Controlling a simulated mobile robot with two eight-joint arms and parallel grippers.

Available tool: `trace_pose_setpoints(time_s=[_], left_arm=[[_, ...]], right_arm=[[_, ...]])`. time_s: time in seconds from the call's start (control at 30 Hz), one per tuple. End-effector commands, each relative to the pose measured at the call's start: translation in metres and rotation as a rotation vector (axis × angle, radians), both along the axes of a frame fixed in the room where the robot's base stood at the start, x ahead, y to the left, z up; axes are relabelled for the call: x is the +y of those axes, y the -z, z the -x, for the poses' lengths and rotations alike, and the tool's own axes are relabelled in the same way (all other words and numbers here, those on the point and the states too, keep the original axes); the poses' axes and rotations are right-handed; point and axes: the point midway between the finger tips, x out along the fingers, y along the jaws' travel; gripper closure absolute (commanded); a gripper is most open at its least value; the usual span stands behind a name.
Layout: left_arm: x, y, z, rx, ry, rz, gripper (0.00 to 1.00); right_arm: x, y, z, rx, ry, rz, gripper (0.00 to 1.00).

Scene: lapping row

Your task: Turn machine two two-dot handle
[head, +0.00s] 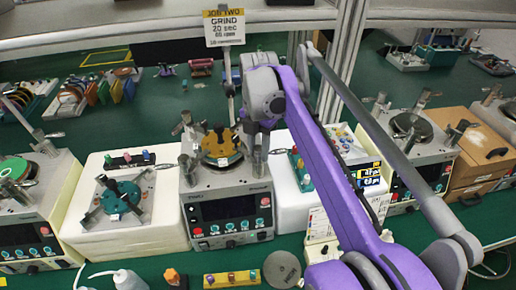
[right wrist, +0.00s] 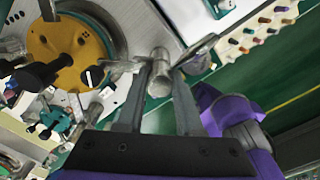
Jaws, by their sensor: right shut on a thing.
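The middle machine (head: 228,205) carries a round yellow plate (head: 220,148) on top, with metal posts and handles beside it. The yellow plate fills the upper left of the right wrist view (right wrist: 70,48). My right gripper (head: 252,138) reaches down at the plate's right side. In the right wrist view its two fingers (right wrist: 160,72) are closed around a metal handle (right wrist: 159,58) next to the plate. I cannot make out dots on this handle. My left gripper is not in view.
A card reading JOB TWO GRIND (head: 224,28) stands behind the middle machine. A white block with a teal fixture (head: 120,197) is to its left. Further machines stand at far left (head: 30,205) and right (head: 425,165). A white bottle (head: 128,279) and grey disc (head: 282,269) lie in front.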

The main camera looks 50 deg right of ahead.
Motion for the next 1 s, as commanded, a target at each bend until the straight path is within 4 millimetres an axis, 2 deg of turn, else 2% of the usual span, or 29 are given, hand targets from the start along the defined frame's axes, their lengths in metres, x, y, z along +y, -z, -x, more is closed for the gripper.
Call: trace_pose_setpoints(time_s=[0.37, 0.4, 0.53, 0.87, 1.0], left_arm=[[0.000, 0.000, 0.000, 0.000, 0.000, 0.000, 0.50], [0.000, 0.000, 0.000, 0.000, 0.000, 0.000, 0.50], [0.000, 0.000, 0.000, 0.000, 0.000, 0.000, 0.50], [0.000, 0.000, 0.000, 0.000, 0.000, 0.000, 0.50], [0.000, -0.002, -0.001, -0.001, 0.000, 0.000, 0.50]], right_arm=[[-0.001, -0.001, 0.000, -0.001, -0.007, 0.004, 1.00], [-0.001, -0.001, 0.000, -0.001, -0.006, 0.004, 0.60], [-0.001, 0.000, 0.000, -0.001, -0.006, 0.003, 0.36], [0.000, -0.002, 0.000, 0.000, -0.005, 0.002, 0.35], [-0.001, -0.017, -0.001, -0.001, -0.004, 0.002, 0.35]])
